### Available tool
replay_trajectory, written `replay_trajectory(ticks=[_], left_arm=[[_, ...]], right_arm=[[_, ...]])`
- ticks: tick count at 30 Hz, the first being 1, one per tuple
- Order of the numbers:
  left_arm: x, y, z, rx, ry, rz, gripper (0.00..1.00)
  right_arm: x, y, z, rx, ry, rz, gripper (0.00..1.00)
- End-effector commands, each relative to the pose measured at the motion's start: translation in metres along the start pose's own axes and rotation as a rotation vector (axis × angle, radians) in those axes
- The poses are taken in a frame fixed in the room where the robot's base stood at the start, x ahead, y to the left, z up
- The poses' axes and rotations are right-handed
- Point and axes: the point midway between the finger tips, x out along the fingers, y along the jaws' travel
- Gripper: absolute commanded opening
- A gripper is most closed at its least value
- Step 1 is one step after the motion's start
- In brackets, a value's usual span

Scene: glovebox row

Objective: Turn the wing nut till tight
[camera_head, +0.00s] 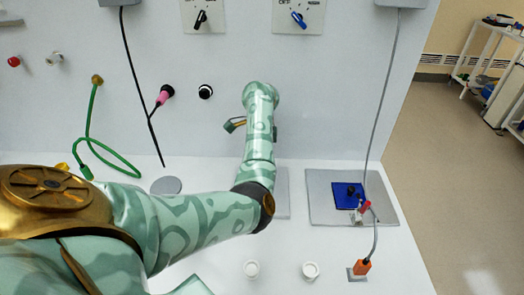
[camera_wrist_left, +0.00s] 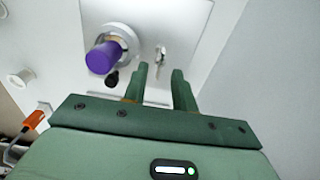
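The metal piece appears beyond the gap between the fingertips, and I see no contact. My right gripper is in neither view.
A purple cylinder (camera_wrist_left: 101,57) in a white ring sticks out close left of the fingers, with a small black knob (camera_wrist_left: 111,78) below it. In the head view, a pink plug (camera_head: 165,92), a green hose (camera_head: 89,130) and a grey tray (camera_head: 322,210) flank my arm.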

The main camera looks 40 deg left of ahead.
Motion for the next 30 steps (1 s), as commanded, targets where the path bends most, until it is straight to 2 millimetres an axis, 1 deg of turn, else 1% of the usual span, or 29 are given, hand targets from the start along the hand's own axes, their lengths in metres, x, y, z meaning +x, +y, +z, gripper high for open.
replay_trajectory(ticks=[1, 4, 7, 14, 15, 18, 30], left_arm=[[0.010, 0.000, 0.000, 0.000, -0.001, 0.002, 0.27], [0.018, 0.000, 0.000, 0.001, -0.001, 0.001, 0.27], [0.022, 0.000, 0.000, -0.001, 0.000, 0.000, 0.27], [0.021, 0.000, 0.000, 0.000, 0.000, -0.001, 0.27], [0.021, 0.000, 0.000, 0.000, 0.000, -0.001, 0.24], [0.021, 0.000, 0.000, 0.000, 0.000, -0.001, 0.00], [0.021, 0.000, 0.000, 0.032, 0.000, -0.002, 0.00]], right_arm=[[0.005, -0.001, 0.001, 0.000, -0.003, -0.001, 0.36], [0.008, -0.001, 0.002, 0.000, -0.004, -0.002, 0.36], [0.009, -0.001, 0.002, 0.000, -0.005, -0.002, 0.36], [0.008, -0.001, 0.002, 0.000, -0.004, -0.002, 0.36], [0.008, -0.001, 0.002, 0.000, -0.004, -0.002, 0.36], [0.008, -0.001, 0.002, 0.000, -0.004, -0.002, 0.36], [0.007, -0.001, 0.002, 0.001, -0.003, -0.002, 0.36]])
